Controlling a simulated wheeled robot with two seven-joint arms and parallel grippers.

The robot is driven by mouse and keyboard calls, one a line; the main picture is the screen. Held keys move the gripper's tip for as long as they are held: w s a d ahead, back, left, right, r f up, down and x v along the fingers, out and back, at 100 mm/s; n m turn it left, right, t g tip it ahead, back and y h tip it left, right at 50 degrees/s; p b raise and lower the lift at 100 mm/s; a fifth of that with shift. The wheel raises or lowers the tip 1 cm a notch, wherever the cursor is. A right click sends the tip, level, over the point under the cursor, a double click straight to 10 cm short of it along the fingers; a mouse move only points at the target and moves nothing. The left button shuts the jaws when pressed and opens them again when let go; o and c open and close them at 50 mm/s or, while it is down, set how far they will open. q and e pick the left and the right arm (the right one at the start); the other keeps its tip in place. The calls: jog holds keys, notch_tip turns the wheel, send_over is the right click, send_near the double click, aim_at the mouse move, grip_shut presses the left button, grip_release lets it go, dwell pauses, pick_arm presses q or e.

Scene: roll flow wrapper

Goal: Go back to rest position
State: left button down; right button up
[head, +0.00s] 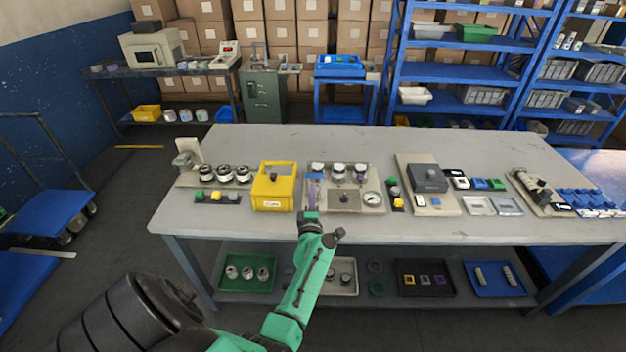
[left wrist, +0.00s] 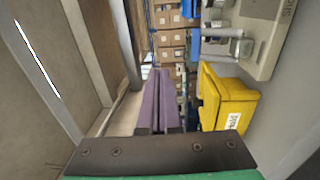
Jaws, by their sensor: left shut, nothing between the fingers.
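My left gripper (head: 314,185) is over the near part of the grey workbench (head: 450,233), its green arm coming up from the bottom of the head view. Its purple fingers (left wrist: 159,100) lie together in the left wrist view, shut and holding nothing. The yellow bin (head: 272,202) with a black knob stands on the bench just left of the gripper. A beige panel with a gauge (head: 372,198) stands just right of it. The gripper hides part of that panel's left side. My right gripper is in neither view.
The bench top carries a jar rack (head: 219,176) at the left and a dark grey box (head: 429,178) at the right. The lower shelf holds a green tray (head: 225,283) and a blue tray (head: 515,290). The yellow bin (left wrist: 238,96) is close to the fingers in the left wrist view.

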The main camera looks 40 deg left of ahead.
pick_arm(q)
jog(key=s+d+f+m+g+h+b, duration=0.1)
jog(key=s+d+f+m+h, duration=0.3)
jog(key=f, duration=0.5)
jog(key=s+d+f+m+g+h+b, duration=0.1)
jog(key=s+d+f+m+h, duration=0.2)
jog(key=d+f+m, duration=0.5)
jog(key=s+d+f+m+g+h+b, duration=0.1)
jog(key=s+f+m+h+b, duration=0.2)
jog(key=f, duration=0.8)
jog(key=s+d+f+m+g+h, duration=0.1)
jog(key=s+d+f+m+g, duration=0.2)
jog(key=s+f, duration=0.55)
jog(key=s+d+f+m+g+h, duration=0.1)
jog(key=s+f+m+g, duration=0.4)
jog(key=s, duration=0.6)
jog(key=s+a+f+m+g+b, duration=0.1)
jog(key=s+f+m+g, duration=0.2)
jog(key=s, duration=1.2)
notch_tip(320, 180, down, 2)
jog(key=shift+s+a+f+m+y, duration=0.15)
jog(key=shift+s+m+y, duration=0.15)
jog(key=shift+m, duration=0.7)
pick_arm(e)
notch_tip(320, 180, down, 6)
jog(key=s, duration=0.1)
